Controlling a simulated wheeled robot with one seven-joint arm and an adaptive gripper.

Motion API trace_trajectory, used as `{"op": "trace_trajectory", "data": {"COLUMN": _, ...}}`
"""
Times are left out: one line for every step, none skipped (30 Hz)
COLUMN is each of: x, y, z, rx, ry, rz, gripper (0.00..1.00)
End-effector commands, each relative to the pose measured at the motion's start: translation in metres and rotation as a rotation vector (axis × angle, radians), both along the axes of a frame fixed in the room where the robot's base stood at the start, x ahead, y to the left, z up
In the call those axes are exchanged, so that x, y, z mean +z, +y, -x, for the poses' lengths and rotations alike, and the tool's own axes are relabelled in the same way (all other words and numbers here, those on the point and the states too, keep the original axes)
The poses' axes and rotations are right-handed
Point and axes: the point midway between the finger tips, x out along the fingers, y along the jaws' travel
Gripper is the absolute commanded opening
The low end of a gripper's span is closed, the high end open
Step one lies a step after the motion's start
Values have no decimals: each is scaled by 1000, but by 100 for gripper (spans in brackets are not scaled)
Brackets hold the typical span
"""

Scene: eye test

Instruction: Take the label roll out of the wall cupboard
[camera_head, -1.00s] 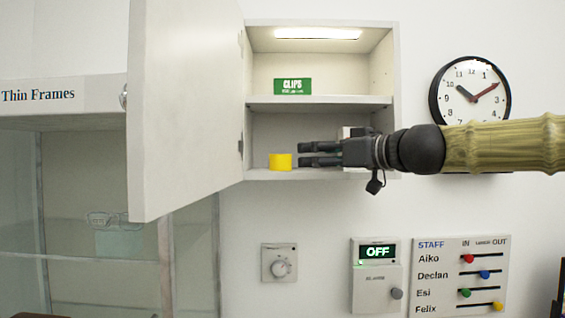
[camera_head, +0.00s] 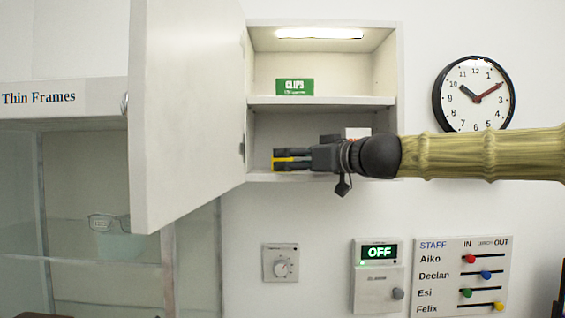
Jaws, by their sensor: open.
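The wall cupboard (camera_head: 320,102) hangs open, with one shelf and a lit upper compartment. A short yellow cylinder (camera_head: 290,159), which looks like the label roll, is in the lower compartment. Only a strip of it shows between my gripper's fingers; the rest is hidden behind them. My gripper (camera_head: 277,160) is open, reaching in from the right, with one finger above and one below the yellow strip in the picture. I cannot tell whether the fingers touch the roll.
The cupboard door (camera_head: 188,110) stands open on the left, close to my fingertips in the picture. A green CLIPS box (camera_head: 295,87) is on the upper shelf. A white and red item (camera_head: 358,132) is partly hidden behind my gripper. A clock (camera_head: 474,93) hangs at right.

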Motion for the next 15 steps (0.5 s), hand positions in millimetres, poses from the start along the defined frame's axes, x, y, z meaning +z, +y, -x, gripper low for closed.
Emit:
{"op": "trace_trajectory", "data": {"x": 0, "y": 3, "z": -3, "rx": 1, "ry": 2, "rz": -1, "gripper": 74}}
{"op": "trace_trajectory", "data": {"x": 0, "y": 5, "z": -4, "rx": 1, "ry": 1, "rz": 0, "gripper": 74}}
{"op": "trace_trajectory", "data": {"x": -1, "y": 8, "z": -7, "rx": 1, "ry": 1, "rz": 0, "gripper": 74}}
{"op": "trace_trajectory", "data": {"x": -1, "y": 10, "z": -9, "rx": 1, "ry": 1, "rz": 0, "gripper": 74}}
{"op": "trace_trajectory", "data": {"x": 0, "y": 11, "z": -11, "rx": 1, "ry": 0, "rz": 0, "gripper": 74}}
{"op": "trace_trajectory", "data": {"x": -1, "y": 13, "z": -13, "rx": 0, "ry": 1, "rz": 0, "gripper": 74}}
{"op": "trace_trajectory", "data": {"x": -1, "y": 15, "z": -14, "rx": 0, "ry": 1, "rz": 0, "gripper": 74}}
{"op": "trace_trajectory", "data": {"x": -1, "y": 16, "z": -16, "rx": 1, "ry": 1, "rz": 0, "gripper": 74}}
{"op": "trace_trajectory", "data": {"x": -1, "y": 18, "z": -17, "rx": 1, "ry": 0, "rz": 0, "gripper": 74}}
{"op": "trace_trajectory", "data": {"x": -1, "y": 19, "z": -18, "rx": 1, "ry": 0, "rz": 0, "gripper": 74}}
{"op": "trace_trajectory", "data": {"x": -1, "y": 19, "z": -18, "rx": 0, "ry": -1, "rz": 1, "gripper": 74}}
{"op": "trace_trajectory", "data": {"x": -1, "y": 20, "z": -19, "rx": 0, "ry": -1, "rz": 1, "gripper": 74}}
{"op": "trace_trajectory", "data": {"x": -2, "y": 20, "z": -19, "rx": 0, "ry": -1, "rz": 1, "gripper": 74}}
{"op": "trace_trajectory", "data": {"x": -2, "y": 20, "z": -19, "rx": 0, "ry": -1, "rz": 1, "gripper": 74}}
{"op": "trace_trajectory", "data": {"x": -2, "y": 20, "z": -20, "rx": 0, "ry": -1, "rz": 1, "gripper": 74}}
